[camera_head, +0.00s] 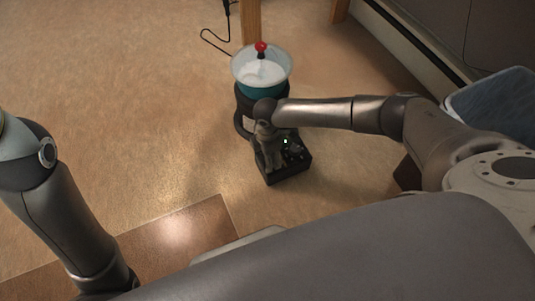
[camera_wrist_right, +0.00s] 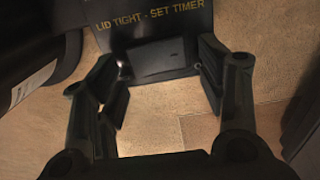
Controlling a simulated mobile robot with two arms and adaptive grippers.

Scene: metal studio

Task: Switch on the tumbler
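The tumbler (camera_head: 258,92) stands on the floor, with a teal drum on dark supports and a whitish top with a red knob (camera_head: 261,46). Its black base box (camera_head: 290,174) shows a small green light (camera_head: 285,141). My right gripper (camera_head: 270,152) is over this box and hides part of it. In the right wrist view, my right gripper (camera_wrist_right: 163,75) is open, its fingers apart in front of a dark panel (camera_wrist_right: 150,25) lettered "LID TIGHT - SET TIMER". No switch shows clearly, and contact cannot be told. My left gripper is out of view.
A black cable (camera_head: 215,42) lies on the floor behind the tumbler, near wooden legs (camera_head: 251,20). A blue-grey object (camera_head: 492,105) is at the right by the wall. The floor left of the tumbler is clear.

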